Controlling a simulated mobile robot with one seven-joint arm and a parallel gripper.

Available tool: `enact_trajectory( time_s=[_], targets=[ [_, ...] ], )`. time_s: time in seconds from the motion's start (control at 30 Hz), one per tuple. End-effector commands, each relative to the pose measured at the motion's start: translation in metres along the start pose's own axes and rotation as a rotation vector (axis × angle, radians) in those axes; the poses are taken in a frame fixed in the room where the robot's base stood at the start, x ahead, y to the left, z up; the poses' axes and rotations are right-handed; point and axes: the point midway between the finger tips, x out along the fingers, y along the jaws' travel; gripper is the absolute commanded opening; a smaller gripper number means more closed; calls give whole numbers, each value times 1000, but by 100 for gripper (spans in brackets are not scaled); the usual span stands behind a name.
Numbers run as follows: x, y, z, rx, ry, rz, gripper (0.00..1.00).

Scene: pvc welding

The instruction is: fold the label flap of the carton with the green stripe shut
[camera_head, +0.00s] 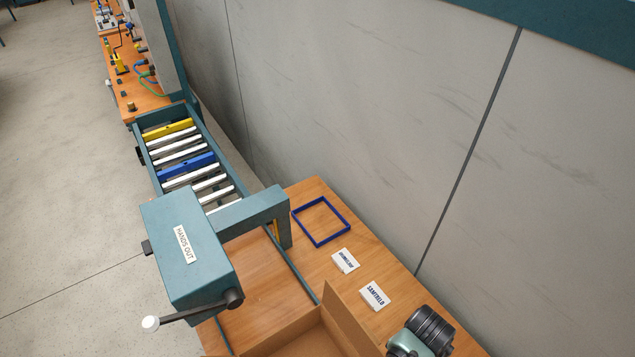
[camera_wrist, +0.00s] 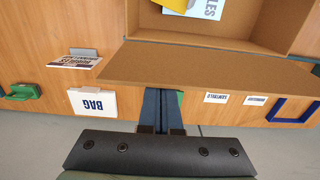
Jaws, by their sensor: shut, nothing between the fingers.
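One flap (camera_wrist: 200,72) is spread outward over the table, between the carton and my gripper. The carton's near part also shows at the bottom of the head view (camera_head: 290,338), with a flap (camera_head: 345,318) standing up. I cannot make out a green stripe on it; a small green patch shows beside my fingers. My gripper (camera_wrist: 161,96) is shut and empty, its fingertips at the flap's outer edge; contact is unclear.
White cards (camera_head: 345,261) (camera_head: 375,297) and a blue square frame (camera_head: 321,221) lie on the wooden table. A teal press marked HANDS OUT (camera_head: 185,250) stands by the roller conveyor (camera_head: 185,160). A BAG card (camera_wrist: 92,103) and a green piece (camera_wrist: 22,92) lie left in the wrist view.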

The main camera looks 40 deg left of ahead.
Motion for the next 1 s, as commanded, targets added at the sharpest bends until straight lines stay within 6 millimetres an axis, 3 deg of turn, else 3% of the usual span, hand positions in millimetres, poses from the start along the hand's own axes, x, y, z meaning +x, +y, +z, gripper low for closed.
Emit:
enact_trajectory(
  time_s=[1.0],
  targets=[
    [0,1,60,-3,2,3,0]
  ],
)
